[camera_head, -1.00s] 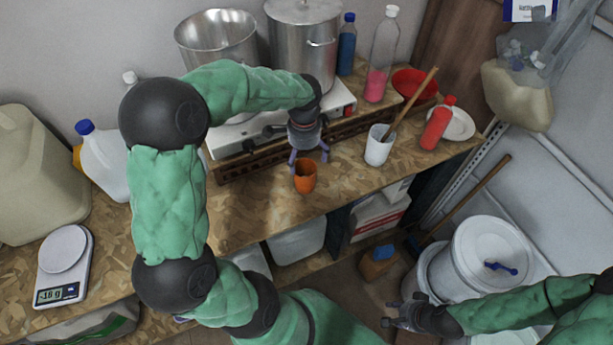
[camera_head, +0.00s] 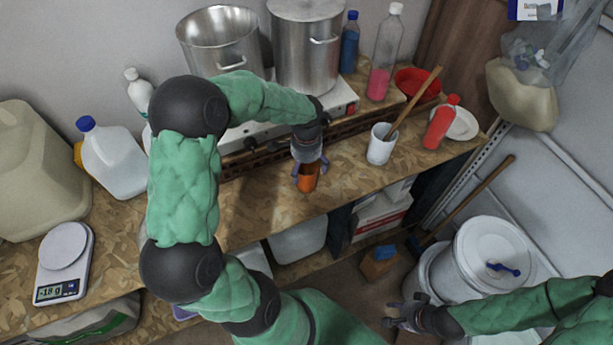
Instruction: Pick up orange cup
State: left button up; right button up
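The orange cup (camera_head: 307,182) stands upright on the wooden worktop near its front edge, in front of the stove. My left gripper (camera_head: 310,171) comes down over it from above. Its two purple-grey fingers are spread, one to the left and one to the right of the cup's upper part. I cannot tell whether they touch it. The gripper hides the cup's rim. My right gripper (camera_head: 390,315) is at the lower right, away from the worktop, with its fingers apart and empty.
A white cup (camera_head: 380,150) with a wooden stick stands to the right, near a red bottle (camera_head: 440,122) and white plate (camera_head: 463,124). Steel pots (camera_head: 306,55) stand behind on the stove. A scale (camera_head: 65,262) is at the left. White buckets (camera_head: 490,250) stand on the floor.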

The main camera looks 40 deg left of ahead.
pick_arm(q)
jog(key=c, duration=1.2)
jog(key=shift+r, duration=0.15)
